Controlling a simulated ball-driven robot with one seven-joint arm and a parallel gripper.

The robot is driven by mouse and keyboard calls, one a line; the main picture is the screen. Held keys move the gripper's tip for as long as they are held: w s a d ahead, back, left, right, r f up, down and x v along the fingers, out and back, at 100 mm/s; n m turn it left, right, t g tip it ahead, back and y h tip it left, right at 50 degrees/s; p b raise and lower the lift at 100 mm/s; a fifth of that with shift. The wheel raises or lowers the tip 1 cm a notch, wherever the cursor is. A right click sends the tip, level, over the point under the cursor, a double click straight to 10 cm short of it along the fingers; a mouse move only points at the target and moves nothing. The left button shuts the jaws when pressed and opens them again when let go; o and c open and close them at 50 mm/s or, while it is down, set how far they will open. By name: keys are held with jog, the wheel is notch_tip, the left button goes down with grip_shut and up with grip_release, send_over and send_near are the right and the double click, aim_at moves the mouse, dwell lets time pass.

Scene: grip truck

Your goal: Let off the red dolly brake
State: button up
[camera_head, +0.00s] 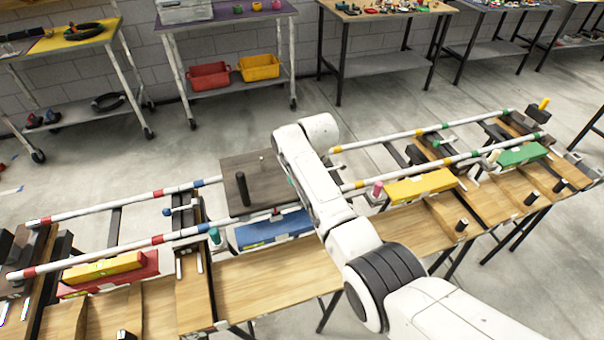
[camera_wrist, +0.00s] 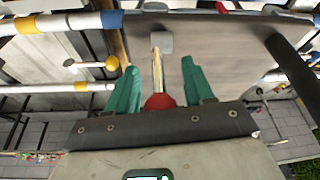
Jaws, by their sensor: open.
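In the wrist view, a lever with a round red knob (camera_wrist: 160,101) and a pale rod runs from a small grey block (camera_wrist: 162,42); I take it as the red dolly brake. My gripper (camera_wrist: 159,66) is open, with a green finger on each side of the lever. Visible gaps separate the fingers from the rod, and the knob lies close to the palm. A grey-brown plate (camera_wrist: 215,50) with a black post (camera_wrist: 292,72) lies behind. In the head view, the plate (camera_head: 235,165) is beside my arm, which hides my gripper.
A yellow-knobbed lever (camera_wrist: 95,62) is left of my fingers in the wrist view. Banded rails (camera_head: 120,207) run along the wooden bench (camera_head: 280,285). A blue block (camera_head: 272,230) and a yellow block (camera_head: 420,186) lie on it. Side tables (camera_head: 225,17) stand against the far wall.

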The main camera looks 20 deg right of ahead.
jog(key=shift+r, duration=0.15)
jog(key=v, duration=1)
jog(key=shift+r, duration=0.25)
jog(key=shift+s, duration=0.15)
jog(key=s+d+f+m+g, duration=0.1)
jog(key=s+d+f, duration=0.1)
jog(key=s+f, duration=0.65)
jog(key=s+d+f, duration=0.3)
jog(key=s+f, duration=0.2)
jog(key=s, duration=0.6)
jog(key=s+d+m+g+h, duration=0.1)
jog(key=s+d, duration=0.1)
jog(key=s, duration=2.3)
jog(key=shift+d+f+m+g, duration=0.2)
jog(key=shift+f+m+g, duration=0.15)
jog(key=shift+m+g, duration=0.05)
